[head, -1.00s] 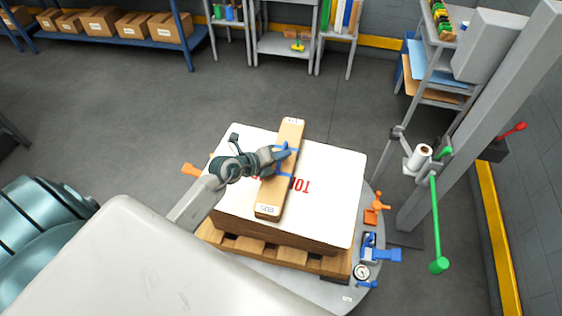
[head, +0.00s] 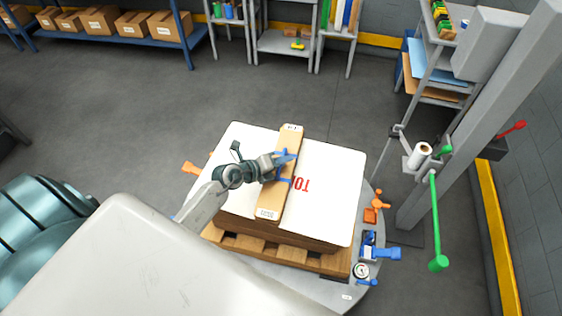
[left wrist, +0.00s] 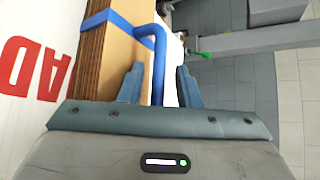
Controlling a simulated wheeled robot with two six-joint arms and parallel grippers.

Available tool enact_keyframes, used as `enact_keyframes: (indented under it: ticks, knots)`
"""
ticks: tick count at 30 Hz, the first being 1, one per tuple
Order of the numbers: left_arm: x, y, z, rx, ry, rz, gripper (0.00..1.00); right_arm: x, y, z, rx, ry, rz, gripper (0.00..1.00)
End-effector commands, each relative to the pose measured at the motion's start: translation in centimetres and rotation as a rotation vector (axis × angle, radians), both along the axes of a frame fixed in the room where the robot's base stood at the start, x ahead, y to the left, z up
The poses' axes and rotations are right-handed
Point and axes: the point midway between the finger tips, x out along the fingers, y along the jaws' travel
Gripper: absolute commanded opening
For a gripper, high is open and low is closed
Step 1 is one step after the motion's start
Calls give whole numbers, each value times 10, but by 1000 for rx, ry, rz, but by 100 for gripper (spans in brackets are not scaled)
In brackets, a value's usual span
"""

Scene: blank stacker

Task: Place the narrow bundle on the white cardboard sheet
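The narrow bundle (head: 267,201) is a long tan cardboard stack with a blue strap and raised blue handle. It appears to lie flat on the white cardboard sheet (head: 330,170), across its middle, covering part of the red print. The sheet tops a stack on a wooden pallet. My left gripper (head: 287,164) is at the handle above the bundle's middle. In the left wrist view, its fingers (left wrist: 158,88) stand apart on either side of the blue handle (left wrist: 159,60), with gaps visible. The bundle's layered edge (left wrist: 93,60) is left of the fingers. My right gripper is out of view.
The wooden pallet (head: 276,250) sits on a round grey platform (head: 347,284). Orange and blue clamps (head: 380,253) stand at its right edge. A grey post with a green bar (head: 436,220) rises further right. Floor beyond the stack is clear.

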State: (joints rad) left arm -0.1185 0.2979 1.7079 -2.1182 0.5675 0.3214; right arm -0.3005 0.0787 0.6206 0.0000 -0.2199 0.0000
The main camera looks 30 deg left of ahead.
Motion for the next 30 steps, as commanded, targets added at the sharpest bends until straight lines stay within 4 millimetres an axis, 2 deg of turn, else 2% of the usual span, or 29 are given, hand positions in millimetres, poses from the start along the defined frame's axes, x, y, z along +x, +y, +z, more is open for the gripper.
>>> enact_keyframes:
  ticks: [5, 15, 19, 24, 30]
  knots:
    - [-10, 5, 3, 5, 5, -1, 33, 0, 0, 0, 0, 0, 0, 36]
    - [-68, 32, 31, 8, 4, -3, 33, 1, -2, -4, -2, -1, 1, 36]
    - [-85, 40, 40, 6, 5, -3, 33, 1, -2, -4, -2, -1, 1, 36]
    - [-97, 46, 47, 2, 3, -1, 33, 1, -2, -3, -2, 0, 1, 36]
    - [-101, 47, 49, 1, 3, -1, 33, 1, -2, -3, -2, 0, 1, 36]
